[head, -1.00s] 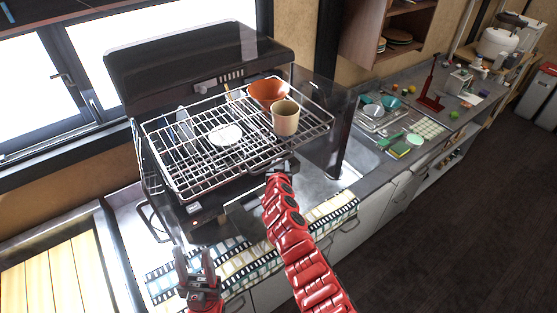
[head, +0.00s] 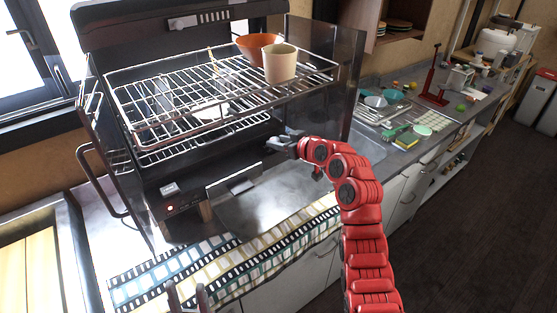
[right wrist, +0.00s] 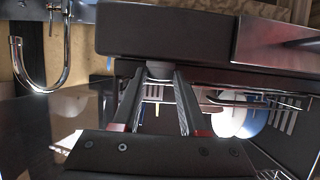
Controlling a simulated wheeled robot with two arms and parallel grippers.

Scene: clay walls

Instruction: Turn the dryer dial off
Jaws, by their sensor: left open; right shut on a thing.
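The dish dryer is a dark cabinet (head: 90,150) with an open front and wire racks. My right gripper (head: 280,142) is at the dryer's lower right front, below the racks. In the right wrist view, its two fingertips (right wrist: 159,76) close on the sides of a small round grey knob (right wrist: 159,69), which looks like the dial. The knob sits under the edge of a dark panel (right wrist: 165,30). Its marking and setting cannot be read. In the head view the gripper hides it. My left gripper (head: 188,296) is open and empty at the bottom edge, partly cut off.
An orange bowl (head: 258,46) and a beige cup (head: 280,64) stand on the upper rack (head: 165,118). A red light (head: 171,187) glows on the lower front. A film-strip patterned mat (head: 230,262) lies along the counter edge. Sink and dishes (head: 385,108) are to the right.

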